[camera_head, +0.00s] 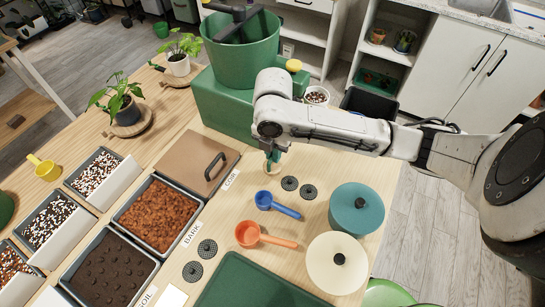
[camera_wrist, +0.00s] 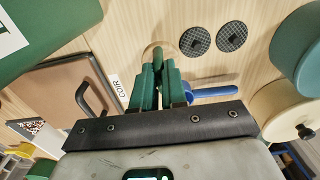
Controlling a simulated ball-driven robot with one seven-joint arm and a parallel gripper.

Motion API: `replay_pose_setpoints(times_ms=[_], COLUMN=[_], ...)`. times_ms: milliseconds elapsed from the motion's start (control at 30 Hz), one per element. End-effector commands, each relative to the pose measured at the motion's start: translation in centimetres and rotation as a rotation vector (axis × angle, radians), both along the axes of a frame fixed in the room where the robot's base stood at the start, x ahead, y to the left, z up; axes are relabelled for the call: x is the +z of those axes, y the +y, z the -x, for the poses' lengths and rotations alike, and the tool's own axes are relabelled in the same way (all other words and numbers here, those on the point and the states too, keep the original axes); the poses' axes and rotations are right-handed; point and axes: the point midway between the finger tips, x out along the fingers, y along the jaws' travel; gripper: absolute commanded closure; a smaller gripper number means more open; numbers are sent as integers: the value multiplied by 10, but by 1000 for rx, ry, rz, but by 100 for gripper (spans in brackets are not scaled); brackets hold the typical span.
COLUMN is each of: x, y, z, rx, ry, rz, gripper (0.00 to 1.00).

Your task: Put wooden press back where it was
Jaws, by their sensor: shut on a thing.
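The wooden press (camera_head: 271,170) is a small pale wooden piece, mostly hidden under my gripper in the head view. My gripper (camera_head: 272,156) points down at the table and is shut on the press's upper part. In the wrist view, the green fingers of my gripper (camera_wrist: 160,68) are close together, and the pale round edge of the wooden press (camera_wrist: 147,52) shows just beyond their tips. The press looks roughly upright, at or just above the wooden tabletop (camera_head: 222,222). I cannot tell whether it touches the table.
Two dark mesh discs (camera_head: 299,187) and a blue scoop (camera_head: 277,205) lie close by. An orange scoop (camera_head: 263,236), teal pot (camera_head: 357,209) and cream pot (camera_head: 337,263) stand nearer. The lidded coir bin (camera_head: 200,165) is left; a green box (camera_head: 225,105) stands behind.

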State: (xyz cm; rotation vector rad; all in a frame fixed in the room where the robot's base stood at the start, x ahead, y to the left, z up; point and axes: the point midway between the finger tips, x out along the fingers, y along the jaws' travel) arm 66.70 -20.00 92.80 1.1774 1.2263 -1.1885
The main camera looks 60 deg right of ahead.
Motion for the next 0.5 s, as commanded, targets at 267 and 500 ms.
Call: replay_pose_setpoints(times_ms=[267, 500], x=[-32, -33], y=[1, 1], z=[-2, -3], rx=[-1, 0], ry=[1, 0], rz=[-2, -1], gripper=[100, 100])
